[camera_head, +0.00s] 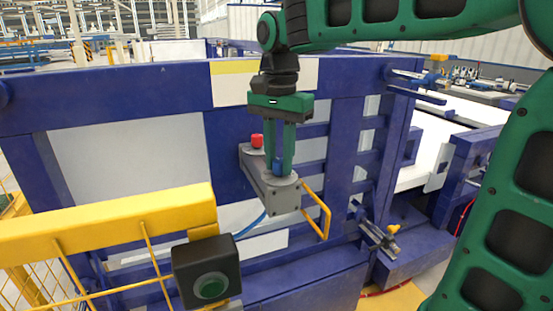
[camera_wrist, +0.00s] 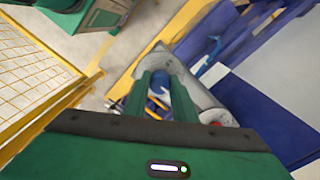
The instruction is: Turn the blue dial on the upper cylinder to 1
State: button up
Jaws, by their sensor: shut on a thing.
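The blue dial (camera_head: 279,167) stands on the near end of a grey box-like cylinder unit (camera_head: 262,185) fixed to the blue frame. My gripper (camera_head: 281,160) points straight down over it, its green fingers shut on the dial's sides. In the wrist view the dial (camera_wrist: 158,86) shows between the two fingertips (camera_wrist: 160,82), on a round pale plate. The dial's markings are too small to read, and the fingers hide part of it.
A red knob (camera_head: 257,141) sits on the same unit just behind my fingers. A yellow handle loop (camera_head: 318,212) is at its right. A yellow rail (camera_head: 110,222) and a black box with a green button (camera_head: 207,274) stand in front at left.

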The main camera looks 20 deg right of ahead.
jog(key=shift+w+n, duration=0.1)
jog(key=shift+n, duration=0.2)
jog(key=n, duration=0.4)
jog(key=shift+r+n, duration=0.1)
jog(key=shift+n, duration=0.2)
jog(key=n, duration=0.4)
jog(key=shift+n, duration=0.3)
jog(key=n, duration=0.5)
jog(key=shift+d, duration=0.1)
jog(key=n, duration=0.5)
jog(key=o, duration=1)
jog(key=shift+d, duration=0.1)
jog(key=shift+o, duration=0.2)
